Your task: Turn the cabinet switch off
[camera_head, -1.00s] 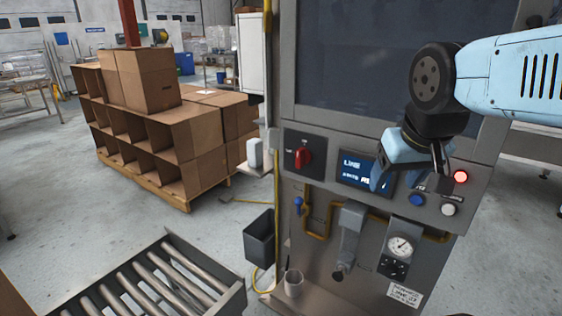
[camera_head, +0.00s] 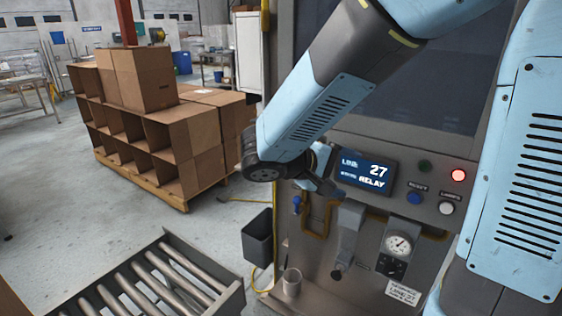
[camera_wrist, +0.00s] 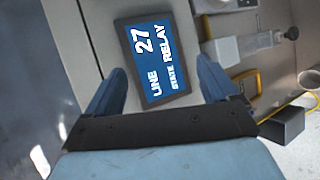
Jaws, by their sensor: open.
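The grey cabinet (camera_head: 335,292) stands at the centre-right of the head view. Its red switch is hidden now behind my arm and gripper. My gripper (camera_head: 318,178) is in front of the control panel, left of the blue display (camera_head: 363,172); the distance to the panel cannot be told. In the wrist view my gripper (camera_wrist: 160,88) is open with nothing held. The display (camera_wrist: 155,60) shows between and beyond its fingers, reading "LINE 27" and "STATE RELAY". The switch does not show in the wrist view.
A red lit lamp (camera_head: 459,175), a blue button (camera_head: 414,198) and a white button (camera_head: 446,208) are right of the display. A roller conveyor (camera_head: 150,290) and cardboard boxes (camera_head: 150,110) are at left.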

